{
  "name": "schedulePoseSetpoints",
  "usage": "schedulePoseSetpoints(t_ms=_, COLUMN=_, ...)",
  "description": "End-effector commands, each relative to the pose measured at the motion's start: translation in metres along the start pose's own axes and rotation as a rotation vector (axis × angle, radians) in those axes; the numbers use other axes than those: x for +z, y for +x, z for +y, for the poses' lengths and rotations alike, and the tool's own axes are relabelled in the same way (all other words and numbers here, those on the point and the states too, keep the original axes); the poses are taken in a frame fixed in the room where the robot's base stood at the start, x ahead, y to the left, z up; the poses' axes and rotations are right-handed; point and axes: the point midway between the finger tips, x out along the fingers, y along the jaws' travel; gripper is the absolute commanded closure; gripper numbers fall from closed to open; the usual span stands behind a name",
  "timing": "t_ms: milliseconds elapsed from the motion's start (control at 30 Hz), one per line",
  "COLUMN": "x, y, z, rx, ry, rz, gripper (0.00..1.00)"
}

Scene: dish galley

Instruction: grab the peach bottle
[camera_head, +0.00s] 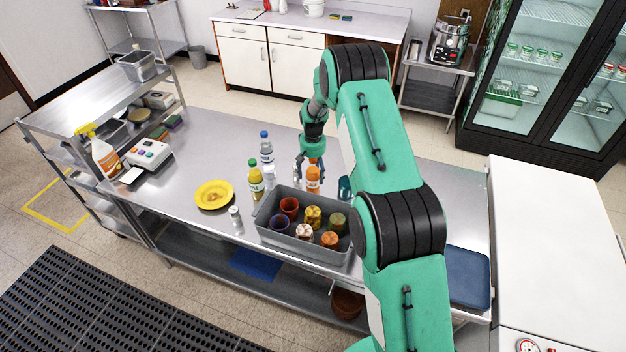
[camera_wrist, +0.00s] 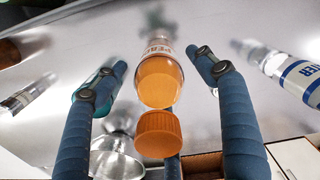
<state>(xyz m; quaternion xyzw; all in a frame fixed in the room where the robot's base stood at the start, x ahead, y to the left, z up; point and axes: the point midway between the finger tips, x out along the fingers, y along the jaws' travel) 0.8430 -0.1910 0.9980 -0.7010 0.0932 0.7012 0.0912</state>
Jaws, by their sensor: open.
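The peach bottle (camera_head: 313,180) stands on the steel counter (camera_head: 215,140), just behind the grey bin. It is orange with an orange cap. In the wrist view the bottle (camera_wrist: 160,78) shows its cap (camera_wrist: 158,134) toward the camera, with part of a "PEACH" label visible. My gripper (camera_head: 309,160) is at the bottle in the head view, partly hiding it. In the wrist view my gripper (camera_wrist: 157,60) is open, one blue finger on each side of the bottle, with visible gaps on both sides.
A grey bin (camera_head: 258,222) of cups is in front. A teal item (camera_head: 345,188) stands right.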

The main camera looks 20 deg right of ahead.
Motion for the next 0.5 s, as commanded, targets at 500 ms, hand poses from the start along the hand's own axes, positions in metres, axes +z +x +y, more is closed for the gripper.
schedulePoseSetpoints(t_ms=500, x=0.0, y=0.022, z=0.0, rx=0.0, ry=0.0, rz=0.0, gripper=0.29)
